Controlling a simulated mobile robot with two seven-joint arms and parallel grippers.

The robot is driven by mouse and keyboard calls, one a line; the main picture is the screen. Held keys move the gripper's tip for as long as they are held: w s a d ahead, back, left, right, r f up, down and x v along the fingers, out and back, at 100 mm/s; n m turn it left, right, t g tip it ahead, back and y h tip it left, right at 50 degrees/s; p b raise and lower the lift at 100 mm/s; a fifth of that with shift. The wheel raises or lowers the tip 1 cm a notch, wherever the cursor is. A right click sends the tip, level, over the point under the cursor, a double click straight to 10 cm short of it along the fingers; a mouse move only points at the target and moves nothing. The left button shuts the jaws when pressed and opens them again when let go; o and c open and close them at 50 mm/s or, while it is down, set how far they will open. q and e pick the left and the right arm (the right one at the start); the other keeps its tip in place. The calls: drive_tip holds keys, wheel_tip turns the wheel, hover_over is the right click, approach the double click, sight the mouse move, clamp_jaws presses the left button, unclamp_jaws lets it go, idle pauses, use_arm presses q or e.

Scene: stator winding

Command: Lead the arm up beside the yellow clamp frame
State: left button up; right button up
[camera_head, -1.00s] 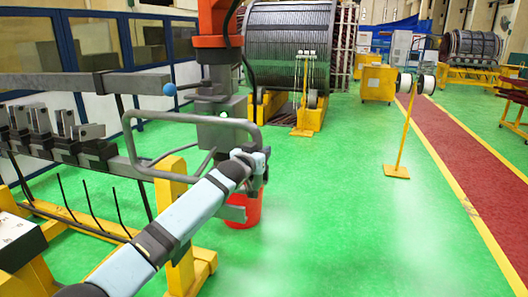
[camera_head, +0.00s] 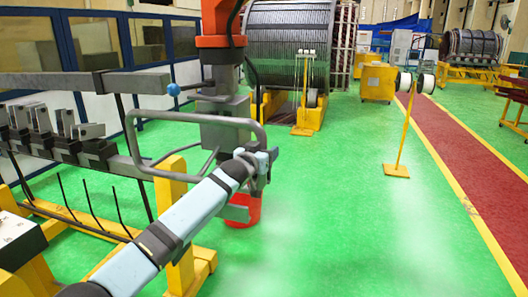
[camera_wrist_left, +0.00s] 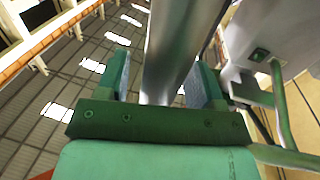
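The orange and grey arm (camera_head: 221,25) hangs down at the upper centre. Its grey tool head (camera_head: 225,105) carries a bent bar handle (camera_head: 190,117) reaching left. My left gripper (camera_head: 261,163) is on the right end of this handle. In the left wrist view, the grey handle bar (camera_wrist_left: 170,50) runs between the two fingers of my gripper (camera_wrist_left: 166,85); the exact contact is hard to see. The yellow clamp frame (camera_head: 172,195), with grey beams and several grey clamps (camera_head: 90,148), stands at the left, partly behind my arm. My right gripper is out of view.
A yellow stand (camera_head: 398,150) with white spools is at the right. A large coil drum (camera_head: 290,45) stands at the back. The green floor at centre right is clear.

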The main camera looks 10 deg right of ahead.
use_arm(q)
drive_tip(key=shift+a+f, duration=0.1)
drive_tip(key=shift+a, duration=0.05)
